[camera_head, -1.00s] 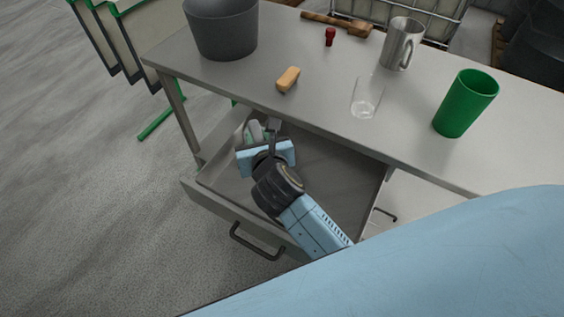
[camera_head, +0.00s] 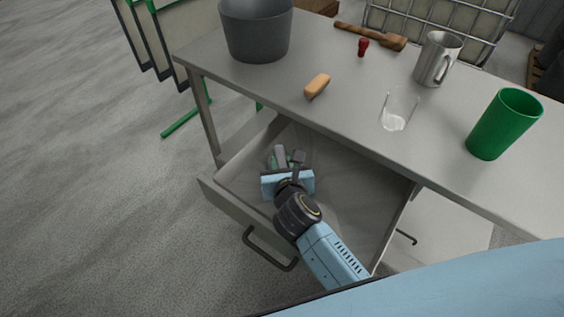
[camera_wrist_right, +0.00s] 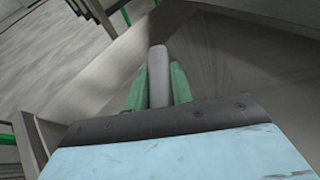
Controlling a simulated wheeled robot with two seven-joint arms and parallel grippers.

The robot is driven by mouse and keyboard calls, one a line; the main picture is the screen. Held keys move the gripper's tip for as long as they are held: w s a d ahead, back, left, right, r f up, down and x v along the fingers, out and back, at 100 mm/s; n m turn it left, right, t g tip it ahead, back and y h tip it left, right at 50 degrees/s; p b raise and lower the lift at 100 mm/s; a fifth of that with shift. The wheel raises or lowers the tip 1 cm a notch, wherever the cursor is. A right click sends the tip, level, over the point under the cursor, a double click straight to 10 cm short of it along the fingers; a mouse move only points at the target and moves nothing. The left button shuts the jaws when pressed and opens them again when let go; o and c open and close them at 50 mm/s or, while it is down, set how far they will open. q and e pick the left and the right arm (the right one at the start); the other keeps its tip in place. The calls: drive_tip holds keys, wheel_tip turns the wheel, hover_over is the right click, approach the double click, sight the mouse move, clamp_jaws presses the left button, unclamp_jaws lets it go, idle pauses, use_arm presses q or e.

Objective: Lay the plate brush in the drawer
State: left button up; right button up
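The drawer (camera_head: 232,206) is pulled open under the worktop and shows a bare grey floor. My right gripper (camera_head: 287,160) reaches down inside it, toward its back left part. In the right wrist view the green fingers (camera_wrist_right: 178,84) close on both sides of a grey, round-ended piece (camera_wrist_right: 158,76), which I take to be the plate brush's handle. The grey piece also shows at the gripper in the head view (camera_head: 279,155). Its bristles are hidden, and I cannot tell whether it touches the drawer floor. My left gripper is not in view.
The worktop (camera_head: 345,118) above the drawer carries a dark bucket (camera_head: 256,30), a tan block (camera_head: 317,85), a clear glass (camera_head: 396,110), a steel mug (camera_head: 438,58), a green cup (camera_head: 504,124), a mallet (camera_head: 372,37) and a small red item (camera_head: 363,46). The drawer's front half is clear.

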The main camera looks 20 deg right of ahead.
drive_tip(key=o, duration=0.4)
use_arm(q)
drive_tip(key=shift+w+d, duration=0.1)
use_arm(e)
drive_tip(key=shift+o, duration=0.2)
drive_tip(key=shift+r, duration=0.2)
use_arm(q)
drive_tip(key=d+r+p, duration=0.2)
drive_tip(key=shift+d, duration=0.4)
use_arm(e)
drive_tip(key=v, duration=1.2)
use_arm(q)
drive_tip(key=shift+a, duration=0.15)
